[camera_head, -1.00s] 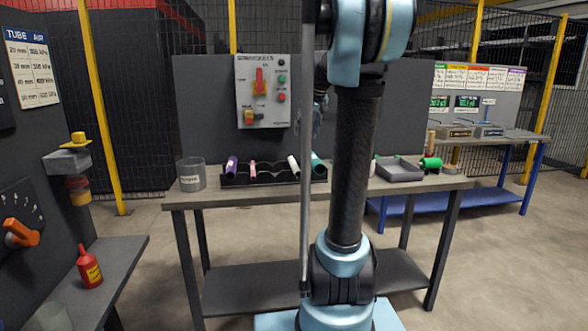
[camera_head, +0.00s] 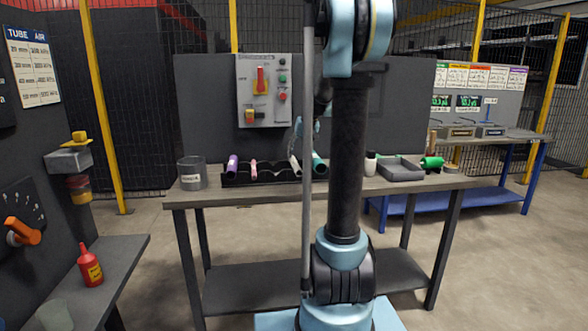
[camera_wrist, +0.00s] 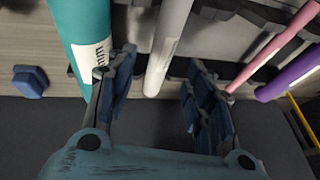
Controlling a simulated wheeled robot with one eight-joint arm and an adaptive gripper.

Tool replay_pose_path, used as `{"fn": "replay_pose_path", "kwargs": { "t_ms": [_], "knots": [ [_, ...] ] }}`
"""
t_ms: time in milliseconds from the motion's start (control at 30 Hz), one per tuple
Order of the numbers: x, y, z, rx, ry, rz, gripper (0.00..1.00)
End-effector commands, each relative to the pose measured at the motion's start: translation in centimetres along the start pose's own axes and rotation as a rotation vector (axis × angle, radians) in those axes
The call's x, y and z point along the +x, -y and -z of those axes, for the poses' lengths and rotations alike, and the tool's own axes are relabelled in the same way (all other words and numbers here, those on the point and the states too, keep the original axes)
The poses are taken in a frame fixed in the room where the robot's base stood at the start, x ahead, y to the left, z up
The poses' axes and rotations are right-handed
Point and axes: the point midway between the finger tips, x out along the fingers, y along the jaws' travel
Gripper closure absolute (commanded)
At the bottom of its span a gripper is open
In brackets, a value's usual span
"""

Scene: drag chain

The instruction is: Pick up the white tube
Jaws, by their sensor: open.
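The white tube (camera_wrist: 168,45) rests in the black rack between the teal tube (camera_wrist: 84,40) and the pink tube (camera_wrist: 280,42). In the wrist view its near end lies between the two spread fingers of my gripper (camera_wrist: 160,95), with a gap on each side. The left finger is close to the labelled teal tube. In the head view the white tube (camera_head: 295,166) leans in the rack (camera_head: 270,175), and my gripper (camera_head: 298,135) is just above it, small and partly hidden by my arm.
A grey tray (camera_head: 402,170) and a green spool (camera_head: 431,163) lie at the right on the workbench (camera_head: 215,197). A control panel (camera_head: 263,90) rises behind.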

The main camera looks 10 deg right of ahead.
Motion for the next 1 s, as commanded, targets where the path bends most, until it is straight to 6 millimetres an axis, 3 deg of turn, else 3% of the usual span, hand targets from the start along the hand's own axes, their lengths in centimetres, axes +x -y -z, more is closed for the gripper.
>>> {"fn": "replay_pose_path", "kwargs": {
  "t_ms": [400, 733, 767, 967, 1000],
  "knots": [
    [4.6, 0.1, -0.8, -0.001, 0.000, 0.000, 0.52],
    [5.2, 0.1, -0.9, -0.001, 0.000, 0.000, 0.52],
    [5.2, 0.1, -0.9, -0.001, 0.000, 0.000, 0.54],
    [5.2, 0.2, -0.9, -0.001, 0.001, 0.000, 1.00],
    [5.2, 0.2, -0.9, -0.002, 0.001, 0.000, 1.00]
  ]
}}
